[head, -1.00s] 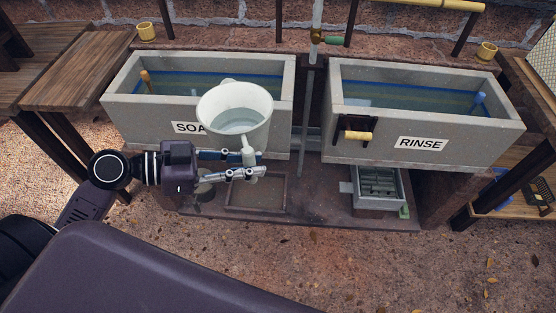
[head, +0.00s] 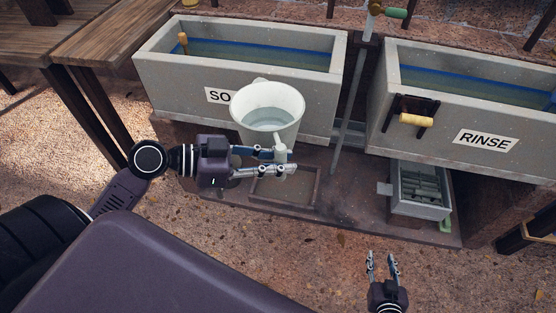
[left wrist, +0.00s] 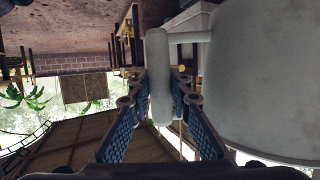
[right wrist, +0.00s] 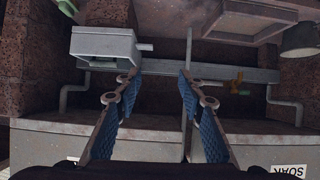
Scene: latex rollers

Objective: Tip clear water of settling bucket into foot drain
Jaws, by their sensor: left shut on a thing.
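The white settling bucket (head: 267,118) is upright in front of the soak trough, with clear water (head: 268,120) in it. My left gripper (head: 279,160) is shut on its side handle and holds it up above the slab. In the left wrist view the handle (left wrist: 159,75) is between the fingers and the bucket wall (left wrist: 265,85) fills the right. The foot drain (head: 420,211), a grey box with a dark grate, stands on the slab under the rinse trough, right of the bucket. It also shows in the right wrist view (right wrist: 104,46). My right gripper (head: 382,257) is open and empty, in front of the slab.
The soak trough (head: 170,78) and rinse trough (head: 430,128) stand side by side, with a vertical pipe (head: 350,110) between them. A yellow-handled bracket (head: 415,119) juts from the rinse trough. A shallow tray (head: 285,205) lies below the bucket. The ground in front is clear.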

